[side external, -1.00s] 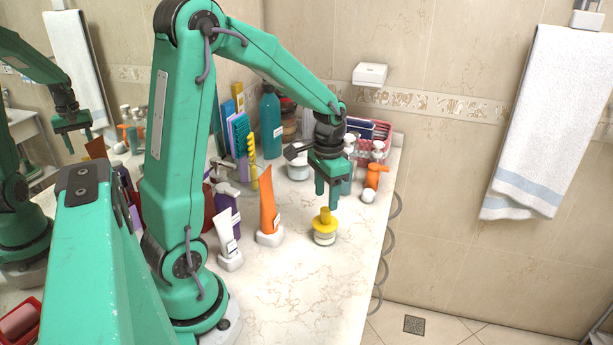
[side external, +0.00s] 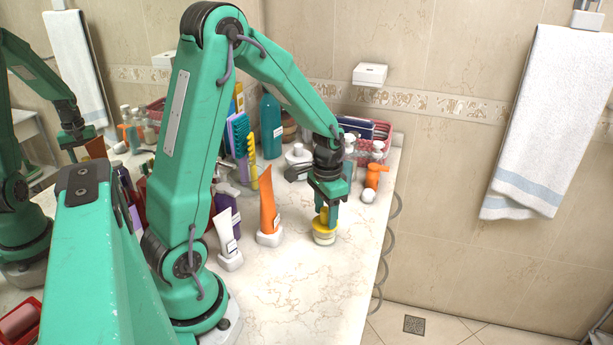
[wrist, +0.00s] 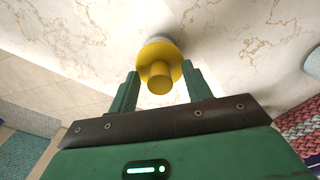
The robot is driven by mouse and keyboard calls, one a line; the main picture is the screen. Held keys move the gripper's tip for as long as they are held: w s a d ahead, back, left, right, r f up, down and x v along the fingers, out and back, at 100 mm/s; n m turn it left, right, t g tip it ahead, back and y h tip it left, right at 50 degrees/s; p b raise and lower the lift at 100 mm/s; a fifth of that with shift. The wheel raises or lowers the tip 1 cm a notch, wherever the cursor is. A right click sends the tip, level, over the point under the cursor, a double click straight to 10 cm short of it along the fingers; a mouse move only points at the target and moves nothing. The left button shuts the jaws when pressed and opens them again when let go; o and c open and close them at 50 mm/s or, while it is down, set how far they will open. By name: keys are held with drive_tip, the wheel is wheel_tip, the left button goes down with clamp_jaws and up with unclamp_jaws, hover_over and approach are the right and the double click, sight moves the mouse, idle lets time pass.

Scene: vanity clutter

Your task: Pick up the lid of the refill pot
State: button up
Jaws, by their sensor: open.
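The refill pot (side external: 324,239) is a small pale jar standing upright on the marble counter. Its yellow lid (side external: 320,228) with a raised knob is on top of it. In the wrist view the lid (wrist: 160,66) shows as a yellow disc with the knob (wrist: 159,77) towards me, and the pot is mostly hidden behind it. My gripper (side external: 327,213) points down over the lid. In the wrist view its open fingers (wrist: 160,80) stand one on each side of the knob, with a gap on both sides. The fingers hold nothing.
An orange tube (side external: 268,205) and a white tube (side external: 226,235) stand left of the pot. The counter in front is clear.

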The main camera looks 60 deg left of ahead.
idle(0.3)
drive_tip(key=c, duration=1)
drive_tip(key=shift+r, duration=0.1)
drive_tip(key=shift+c, duration=0.2)
drive_tip(key=shift+r, duration=0.65)
drive_tip(key=r, duration=0.1)
drive_tip(key=d+r, duration=0.1)
drive_tip(key=r, duration=0.1)
drive_tip(key=shift+r, duration=0.15)
drive_tip(key=s+d+r, duration=0.2)
drive_tip(key=d+r, duration=0.4)
drive_tip(key=d, duration=0.4)
drive_tip(key=shift+s+d+r, duration=0.15)
drive_tip(key=shift+s+d, duration=0.05)
drive_tip(key=shift+s, duration=0.05)
